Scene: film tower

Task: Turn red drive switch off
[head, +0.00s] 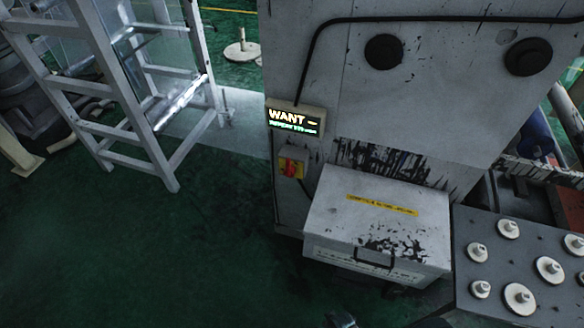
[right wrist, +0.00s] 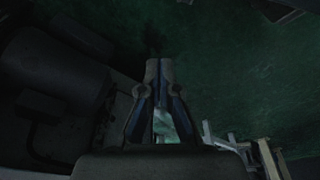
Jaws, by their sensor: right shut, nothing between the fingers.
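The red drive switch (head: 291,167) is a red knob on a yellow plate, mounted low on the front of a grey machine cabinet in the head view. It sits below a small lit display and left of a grey box. The knob's exact angle is too small to tell. My right gripper (right wrist: 160,66) shows in the right wrist view, its fingers together and empty above the dark green floor. At the bottom edge of the head view a small dark part shows, too little to identify. The switch is not seen in the right wrist view. My left gripper is not seen.
The grey box (head: 368,228) with a yellow label juts out right of the switch. A display (head: 296,119) reading "WANT" hangs above it. A panel with several white knobs (head: 519,297) stands at lower right. A white metal frame (head: 125,130) stands at left. The green floor (head: 150,250) is clear.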

